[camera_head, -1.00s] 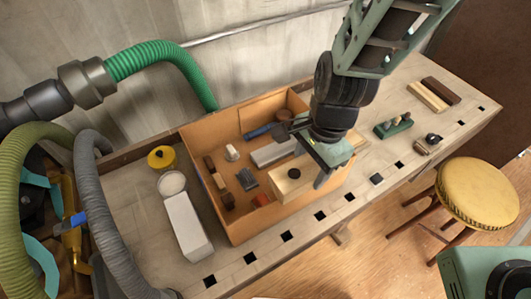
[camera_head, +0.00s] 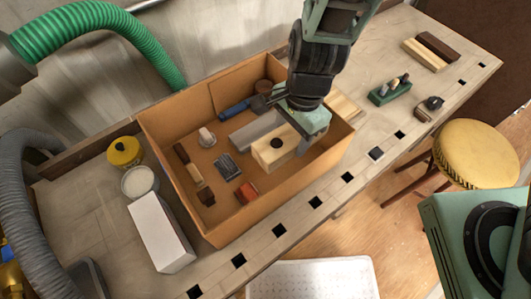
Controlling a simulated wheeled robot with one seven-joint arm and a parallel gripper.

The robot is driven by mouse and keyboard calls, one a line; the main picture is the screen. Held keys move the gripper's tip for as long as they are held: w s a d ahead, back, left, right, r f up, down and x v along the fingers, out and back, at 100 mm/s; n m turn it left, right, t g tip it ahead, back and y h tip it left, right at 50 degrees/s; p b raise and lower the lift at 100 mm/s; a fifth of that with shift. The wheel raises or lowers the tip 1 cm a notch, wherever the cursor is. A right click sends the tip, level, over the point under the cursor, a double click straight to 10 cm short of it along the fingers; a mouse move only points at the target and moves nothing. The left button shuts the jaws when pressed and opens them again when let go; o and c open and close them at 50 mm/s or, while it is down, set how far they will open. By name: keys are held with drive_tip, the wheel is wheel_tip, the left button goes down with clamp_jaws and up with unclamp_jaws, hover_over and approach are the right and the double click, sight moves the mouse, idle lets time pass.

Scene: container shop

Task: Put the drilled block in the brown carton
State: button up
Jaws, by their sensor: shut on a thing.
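The drilled block (camera_head: 268,154) is a pale wooden block with a dark round hole in its face. It is inside the brown carton (camera_head: 223,225), toward its right half. My gripper (camera_head: 302,135) reaches down into the carton from above and is shut on the block. Whether the block's underside touches the carton floor I cannot tell. The far finger is partly hidden by the gripper body.
The carton also holds a grey block (camera_head: 256,131), a blue cylinder (camera_head: 235,110), a red block (camera_head: 246,192) and other small items. A white box (camera_head: 161,233) and a yellow tin (camera_head: 124,152) stand left of it. A green tool holder (camera_head: 390,90) stands right.

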wheel_tip(320, 180, down, 8)
drive_tip(key=shift+f+b, duration=0.1)
drive_tip(key=shift+b, duration=0.85)
drive_tip(key=shift+f, duration=0.15)
drive_tip(key=o, duration=1.2)
